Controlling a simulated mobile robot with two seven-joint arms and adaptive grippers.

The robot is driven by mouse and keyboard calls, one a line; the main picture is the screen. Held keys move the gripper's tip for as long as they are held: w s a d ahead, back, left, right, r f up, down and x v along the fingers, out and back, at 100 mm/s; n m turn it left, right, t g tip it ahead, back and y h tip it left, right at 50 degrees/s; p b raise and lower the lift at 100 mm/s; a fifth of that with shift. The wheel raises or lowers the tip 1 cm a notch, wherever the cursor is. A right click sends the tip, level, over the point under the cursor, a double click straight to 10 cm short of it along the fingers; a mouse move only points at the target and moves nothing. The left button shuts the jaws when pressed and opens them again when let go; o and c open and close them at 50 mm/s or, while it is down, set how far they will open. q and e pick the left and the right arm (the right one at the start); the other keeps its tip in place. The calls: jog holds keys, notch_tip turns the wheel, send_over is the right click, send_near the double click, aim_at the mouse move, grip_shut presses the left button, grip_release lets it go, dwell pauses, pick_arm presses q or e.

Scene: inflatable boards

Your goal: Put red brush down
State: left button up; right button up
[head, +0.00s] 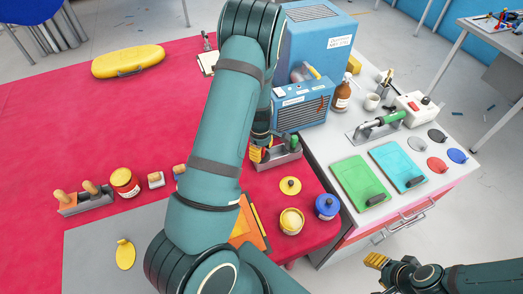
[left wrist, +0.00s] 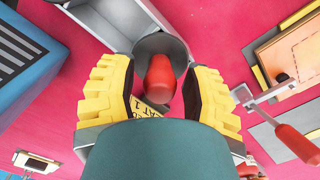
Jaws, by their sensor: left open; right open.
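A red handle (left wrist: 160,85), which looks like the red brush's, stands in a grey holder (left wrist: 158,45) in the left wrist view. My left gripper (left wrist: 163,92) is open, with one yellow finger on each side of the handle; I see gaps between fingers and handle. The bristles are not visible. In the head view my left gripper (head: 257,152) is at the grey holder (head: 278,162) on the red table, and my arm hides most of it. The red handle does not show there. My right gripper (head: 376,261) is open and empty at the lower right.
Beside the holder stand a blue machine (head: 303,105) and a white cabinet with a green board (head: 360,183) and a blue board (head: 397,165). A yellow-rimmed jar (head: 291,221) and a blue-lidded jar (head: 327,206) stand near the table edge. The far left red table is mostly clear.

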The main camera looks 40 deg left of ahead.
pick_arm(q)
notch_tip(320, 180, up, 12)
jog(key=p, duration=0.1)
jog(key=s+d+f+m, duration=0.1)
jog(key=d+f+m, duration=0.2)
jog(key=d, duration=0.2)
jog(key=s+d+f+m, duration=0.2)
jog(key=d+f+m, duration=0.1)
jog(key=d+f, duration=0.1)
jog(key=s+d+f+m+h, duration=0.1)
jog(key=d+f+m, duration=0.2)
jog(key=d, duration=0.3)
jog(key=shift+s+f+m+t, duration=0.3)
jog(key=shift+f+m+t, duration=0.1)
jog(key=shift+m, duration=0.2)
jog(key=s+d+m, duration=0.1)
jog(key=d+m, duration=0.1)
jog(key=d, duration=0.2)
jog(key=s+d+m+t+h, duration=0.1)
jog(key=s+d+m, duration=0.1)
jog(key=d+m, duration=0.1)
jog(key=s+d+m+h, duration=0.1)
jog(key=d+m, duration=0.1)
jog(key=d, duration=0.3)
jog(key=shift+s+d+f, duration=0.15)
jog(key=shift+s+f, duration=0.1)
jog(key=shift+s, duration=0.15)
jog(key=shift+d+m+h, duration=0.3)
jog(key=shift+d+m, duration=0.1)
jog(key=shift+s, duration=0.15)
